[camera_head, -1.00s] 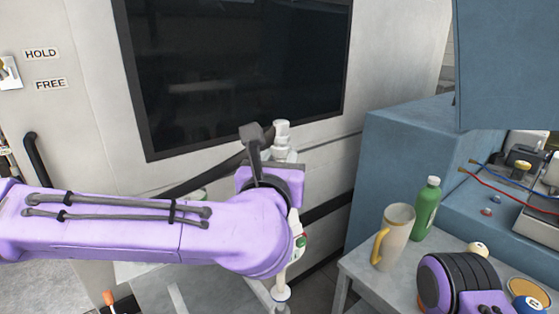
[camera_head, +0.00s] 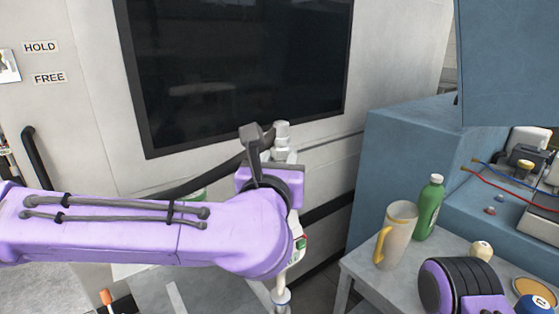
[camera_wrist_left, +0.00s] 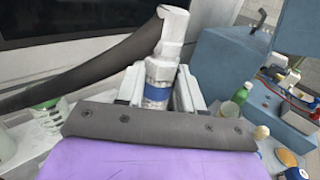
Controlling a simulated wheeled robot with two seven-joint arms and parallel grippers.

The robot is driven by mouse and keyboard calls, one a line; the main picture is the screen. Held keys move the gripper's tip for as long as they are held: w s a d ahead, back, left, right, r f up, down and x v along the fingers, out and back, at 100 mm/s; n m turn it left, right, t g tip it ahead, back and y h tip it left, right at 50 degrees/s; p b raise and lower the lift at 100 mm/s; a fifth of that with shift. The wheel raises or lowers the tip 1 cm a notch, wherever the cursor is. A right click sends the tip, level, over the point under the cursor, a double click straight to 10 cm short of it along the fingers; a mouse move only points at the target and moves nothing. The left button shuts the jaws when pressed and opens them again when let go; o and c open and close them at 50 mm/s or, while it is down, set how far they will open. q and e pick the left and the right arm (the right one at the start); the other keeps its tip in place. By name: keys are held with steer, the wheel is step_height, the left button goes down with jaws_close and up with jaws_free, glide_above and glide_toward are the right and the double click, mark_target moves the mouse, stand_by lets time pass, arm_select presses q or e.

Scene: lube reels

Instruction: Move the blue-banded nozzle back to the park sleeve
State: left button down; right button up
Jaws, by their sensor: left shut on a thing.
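The blue-banded nozzle (camera_wrist_left: 158,85) is upright or nearly so in the left wrist view, with a pale angled top and a blue band low on its body. My left gripper (camera_wrist_left: 158,98) is shut on it, with a pale finger on each side. In the head view the nozzle's white top (camera_head: 282,130) shows above my purple left wrist, which hides its middle. A pale stem with a rounded end (camera_head: 281,296) shows below the wrist. A dark hose runs left from the nozzle. I cannot make out the park sleeve. My right gripper is not in view.
A grey table (camera_head: 362,270) at right holds a mug (camera_head: 397,238), a green bottle (camera_head: 428,208) and balls. A blue cabinet (camera_head: 400,150) stands behind it. A pale wall with a dark panel (camera_head: 235,70) is behind the nozzle. A green-and-white item (camera_wrist_left: 45,118) is at left.

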arm_select(q)
steer(key=shift+f, duration=0.2)
steer(key=shift+f+b, duration=1.05)
steer(key=shift+b, duration=0.05)
steer(key=shift+f+b, duration=1.4)
steer(key=shift+f, duration=0.05)
steer(key=shift+s+f+b, duration=0.1)
steer(key=shift+f+b, duration=0.2)
steer(key=shift+b, duration=0.15)
steer(key=c, duration=0.6)
jaws_free()
steer(key=shift+c, duration=0.2)
